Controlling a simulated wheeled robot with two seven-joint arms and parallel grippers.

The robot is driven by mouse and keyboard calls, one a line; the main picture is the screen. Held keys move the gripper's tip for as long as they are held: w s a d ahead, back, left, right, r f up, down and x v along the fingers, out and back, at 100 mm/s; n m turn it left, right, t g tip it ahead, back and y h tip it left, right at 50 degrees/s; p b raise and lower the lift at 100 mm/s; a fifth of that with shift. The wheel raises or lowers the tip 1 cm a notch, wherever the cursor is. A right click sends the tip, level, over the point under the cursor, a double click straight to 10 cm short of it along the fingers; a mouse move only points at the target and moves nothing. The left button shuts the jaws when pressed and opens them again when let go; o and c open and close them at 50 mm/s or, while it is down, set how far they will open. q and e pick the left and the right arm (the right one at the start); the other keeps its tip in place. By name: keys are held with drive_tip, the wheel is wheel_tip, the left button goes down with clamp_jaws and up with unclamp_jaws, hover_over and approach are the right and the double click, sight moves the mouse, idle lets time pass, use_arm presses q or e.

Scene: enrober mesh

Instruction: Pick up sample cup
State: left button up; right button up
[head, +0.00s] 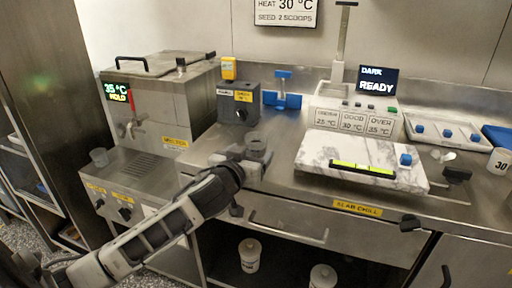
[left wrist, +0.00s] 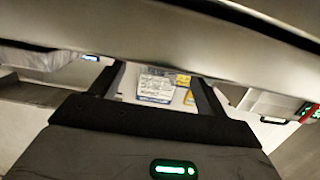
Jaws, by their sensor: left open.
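A small clear cup (head: 256,145) stands at the front of the steel counter, right by my left gripper (head: 240,162). My left gripper is open. In the left wrist view the two dark fingers (left wrist: 157,85) are spread apart, with a white label and a yellow patch beyond them. No cup shows clearly between them there, and I cannot tell whether the fingers touch the nearer cup. My right gripper is not in view.
The steel tempering machine (head: 162,105) stands at the left. A white marble slab (head: 360,160) lies to the right of my gripper. A drawer handle (head: 288,230) juts from the counter front. White tubs (head: 250,255) stand on the lower shelf.

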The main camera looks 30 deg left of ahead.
sight(252, 151)
use_arm(q)
drive_tip(key=x, duration=0.5)
drive_tip(key=shift+w+f, duration=0.15)
drive_tip(key=shift+f, duration=0.05)
drive_tip(key=c, duration=1.1)
